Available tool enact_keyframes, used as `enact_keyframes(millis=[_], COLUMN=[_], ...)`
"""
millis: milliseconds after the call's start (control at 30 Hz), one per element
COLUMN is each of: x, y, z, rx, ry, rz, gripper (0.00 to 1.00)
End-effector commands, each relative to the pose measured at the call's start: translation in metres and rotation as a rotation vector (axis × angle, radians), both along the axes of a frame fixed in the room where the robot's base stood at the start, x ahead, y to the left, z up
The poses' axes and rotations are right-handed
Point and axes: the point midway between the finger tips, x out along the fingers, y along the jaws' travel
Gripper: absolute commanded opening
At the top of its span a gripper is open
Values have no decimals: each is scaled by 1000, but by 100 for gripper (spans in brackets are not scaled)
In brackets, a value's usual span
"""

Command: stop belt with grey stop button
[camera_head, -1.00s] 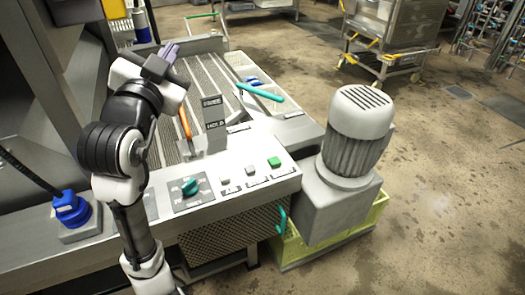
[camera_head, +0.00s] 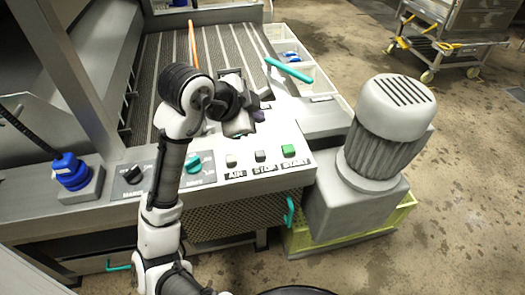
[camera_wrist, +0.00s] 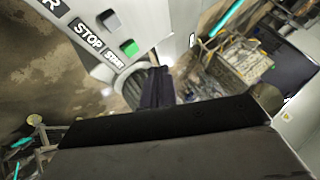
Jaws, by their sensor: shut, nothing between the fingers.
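The grey stop button (camera_head: 260,156) sits on the front control panel, above a STOP label and between the pale AIR button (camera_head: 231,160) and the green START button (camera_head: 288,151). In the wrist view the stop button (camera_wrist: 108,20) is at the top left, beside the green button (camera_wrist: 129,47). My gripper (camera_head: 258,114) is shut and empty, partly hidden by my wrist, just behind the button row. In the wrist view its dark fingers (camera_wrist: 157,88) are apart from the stop button in the picture; whether they touch the panel cannot be told.
A teal knob (camera_head: 194,164) is left of the buttons. The ribbed belt (camera_head: 215,45) lies behind, with an orange rod (camera_head: 193,45) over it. A teal handle (camera_head: 289,70) and a large motor (camera_head: 390,130) stand at the right. A blue plug (camera_head: 70,171) is at the left.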

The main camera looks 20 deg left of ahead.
Motion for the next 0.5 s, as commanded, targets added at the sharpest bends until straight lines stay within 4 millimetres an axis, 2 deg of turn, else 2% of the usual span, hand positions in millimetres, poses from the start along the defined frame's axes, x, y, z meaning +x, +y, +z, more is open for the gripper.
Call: enact_keyframes(millis=[267,500], x=[0,0], y=[0,0], z=[-6,-31], rx=[0,-1], ry=[-1,-2], rz=[2,3], gripper=[0,0])
